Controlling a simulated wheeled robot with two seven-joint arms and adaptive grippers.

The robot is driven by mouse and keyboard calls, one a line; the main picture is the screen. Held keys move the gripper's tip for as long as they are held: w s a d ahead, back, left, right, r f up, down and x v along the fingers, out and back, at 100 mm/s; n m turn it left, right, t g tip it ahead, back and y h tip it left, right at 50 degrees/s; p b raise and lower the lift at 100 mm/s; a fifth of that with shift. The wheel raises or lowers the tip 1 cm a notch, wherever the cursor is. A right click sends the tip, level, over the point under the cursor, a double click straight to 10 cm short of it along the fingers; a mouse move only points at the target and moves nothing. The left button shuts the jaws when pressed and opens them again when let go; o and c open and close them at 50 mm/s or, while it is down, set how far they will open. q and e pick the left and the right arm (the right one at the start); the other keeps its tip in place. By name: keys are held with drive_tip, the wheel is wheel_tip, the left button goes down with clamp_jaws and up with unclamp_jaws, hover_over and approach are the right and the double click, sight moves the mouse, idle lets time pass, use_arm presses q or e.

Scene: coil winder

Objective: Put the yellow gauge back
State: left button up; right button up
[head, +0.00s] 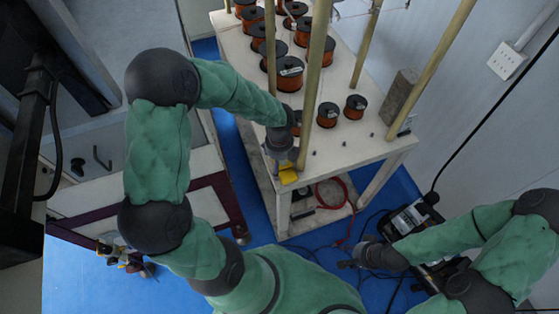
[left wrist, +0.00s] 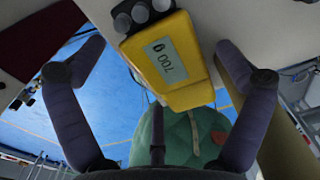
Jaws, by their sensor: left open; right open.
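The yellow gauge (head: 288,173) is at the near left corner of the white table, partly hidden by my left wrist. My left gripper (left wrist: 162,46) is open, with one finger on each side of the gauge and visible gaps to both. In the head view the left gripper (head: 284,160) is mostly covered by its own wrist. My right gripper (head: 347,264) is low at the right, away from the gauge; its fingers are small and dark.
Several copper wire spools (head: 290,73) stand on the white table (head: 335,157), among upright wooden posts (head: 313,85). A rough block (head: 402,95) stands at the table's right edge. A red cable (head: 347,205) and black cables run below.

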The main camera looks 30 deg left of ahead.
use_arm(q)
wheel_tip(320, 180, up, 12)
drive_tip(key=p, duration=0.4)
drive_tip(key=shift+r, duration=0.15)
idle(0.5)
